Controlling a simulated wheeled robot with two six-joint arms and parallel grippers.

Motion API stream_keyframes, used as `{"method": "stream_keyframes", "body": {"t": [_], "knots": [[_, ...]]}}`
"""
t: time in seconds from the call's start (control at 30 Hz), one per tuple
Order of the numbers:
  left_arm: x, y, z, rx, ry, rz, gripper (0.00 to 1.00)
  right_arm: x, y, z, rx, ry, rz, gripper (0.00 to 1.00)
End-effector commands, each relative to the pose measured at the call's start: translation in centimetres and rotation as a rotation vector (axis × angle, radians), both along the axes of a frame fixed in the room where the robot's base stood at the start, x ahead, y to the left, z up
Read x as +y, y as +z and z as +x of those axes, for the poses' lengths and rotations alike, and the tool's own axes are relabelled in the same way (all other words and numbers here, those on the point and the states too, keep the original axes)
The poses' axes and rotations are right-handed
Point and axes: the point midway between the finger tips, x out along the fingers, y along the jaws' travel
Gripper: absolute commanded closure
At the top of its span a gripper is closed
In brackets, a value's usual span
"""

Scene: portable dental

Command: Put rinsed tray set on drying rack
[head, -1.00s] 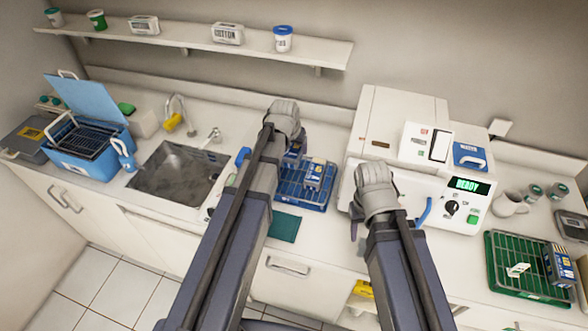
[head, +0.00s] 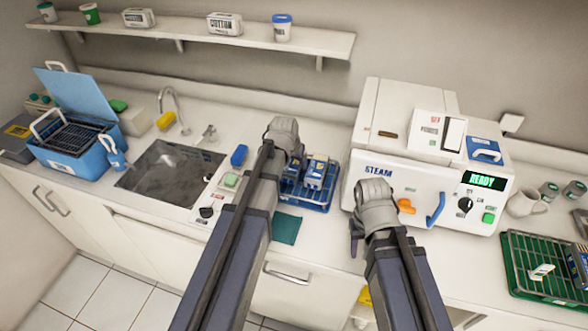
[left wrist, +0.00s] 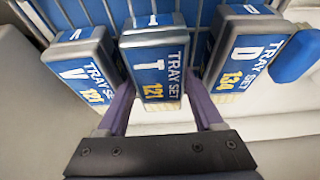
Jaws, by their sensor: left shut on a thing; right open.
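My left gripper (left wrist: 160,98) is shut on the middle tray set (left wrist: 153,62), a blue-topped grey box marked T 121. It stands between tray set V 121 (left wrist: 83,68) at left and tray set D 134 (left wrist: 243,55) at right, over blue rack bars. In the head view, tray sets (head: 314,170) stand in a blue wire rack (head: 318,203) between the sink and the steriliser. The left arm hides part of that rack and the gripper's fingertips. I cannot tell whether the held set touches the rack floor. My right gripper (head: 356,238) is open, in front of the steriliser.
The sink (head: 168,178) and a blue open-lidded box (head: 75,140) lie left. The white steriliser (head: 425,190), reading READY, stands right of the blue rack. A green rack (head: 548,265) is at far right. A green mat (head: 286,229) lies at the counter's front.

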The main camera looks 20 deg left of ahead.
Motion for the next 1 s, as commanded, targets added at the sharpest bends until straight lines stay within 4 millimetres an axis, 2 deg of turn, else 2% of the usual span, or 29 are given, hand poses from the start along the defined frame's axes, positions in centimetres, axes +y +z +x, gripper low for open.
{"method": "stream_keyframes", "body": {"t": [0.4, 0.43, 0.5, 0.53, 0.83, 1.0], "knots": [[0.0, -0.7, 0.0, 0.000, 0.000, 0.000, 1.00, 0.0, -0.7, 0.0, 0.000, 0.000, 0.000, 0.50], [0.0, -0.6, 0.0, 0.000, 0.000, 0.000, 0.29, 0.0, -0.6, 0.0, 0.000, 0.000, 0.000, 0.50], [0.0, -0.5, 0.0, 0.000, 0.000, 0.000, 0.21, 0.0, -0.5, 0.0, 0.000, 0.000, 0.000, 0.50], [0.0, -0.5, 0.0, 0.000, 0.000, 0.000, 0.19, 0.0, -0.5, 0.0, 0.000, 0.000, 0.000, 0.50], [0.0, -0.4, 0.0, 0.000, 0.000, 0.000, 0.19, 0.0, -0.4, 0.0, 0.000, 0.000, 0.000, 0.50], [0.0, 0.4, -0.2, 0.000, 0.000, 0.000, 0.19, 0.0, 0.4, 0.0, 0.000, 0.000, 0.000, 0.50]]}}
